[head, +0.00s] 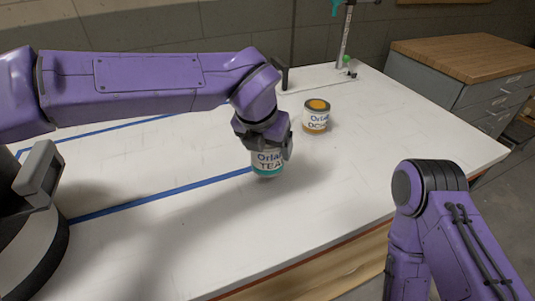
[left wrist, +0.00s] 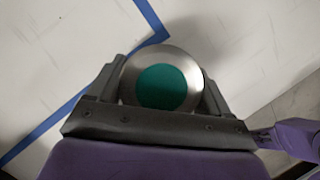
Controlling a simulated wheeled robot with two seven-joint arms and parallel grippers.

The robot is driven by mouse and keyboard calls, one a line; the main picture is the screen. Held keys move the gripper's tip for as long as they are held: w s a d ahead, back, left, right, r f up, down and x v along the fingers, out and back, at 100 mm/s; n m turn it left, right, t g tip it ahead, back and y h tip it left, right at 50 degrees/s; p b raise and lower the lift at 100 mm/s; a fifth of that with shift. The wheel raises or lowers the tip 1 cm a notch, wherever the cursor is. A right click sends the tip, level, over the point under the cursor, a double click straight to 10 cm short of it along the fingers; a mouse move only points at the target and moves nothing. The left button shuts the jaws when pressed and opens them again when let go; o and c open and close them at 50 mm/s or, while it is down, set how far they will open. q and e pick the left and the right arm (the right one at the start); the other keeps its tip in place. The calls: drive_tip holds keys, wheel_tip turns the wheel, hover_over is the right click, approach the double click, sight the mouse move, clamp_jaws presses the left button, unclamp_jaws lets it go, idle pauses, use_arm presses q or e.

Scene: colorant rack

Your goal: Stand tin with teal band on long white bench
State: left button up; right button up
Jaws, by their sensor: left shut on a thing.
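The tin with the teal band (head: 267,164) is upright, its white label partly covered by my gripper. My left gripper (head: 270,146) is shut around its upper part. In the left wrist view the tin's round silver top with a teal disc (left wrist: 162,86) sits between the two fingers. The long white bench (head: 355,190) lies under it. The tin's base is at or just above the bench surface; I cannot tell whether it touches. My right arm shows at the lower right of the head view, but its gripper is out of the picture.
A second tin with an orange top and band (head: 316,117) stands on the bench behind and right of the held tin. Blue tape lines (head: 160,203) mark the bench. A metal stand (head: 345,40) is at the back. A wood-topped drawer cabinet (head: 465,60) stands beyond the bench.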

sight(268, 158)
use_arm(q)
drive_tip(key=shift+w+f, duration=0.1)
drive_tip(key=shift+f, duration=1.6)
drive_tip(key=shift+f, duration=0.1)
drive_tip(key=o, duration=1.1)
drive_tip(key=shift+f, duration=0.1)
drive_tip(key=shift+c, duration=0.2)
drive_tip(key=shift+r, duration=0.3)
drive_tip(key=v, duration=1.1)
drive_tip(key=shift+r, duration=0.4)
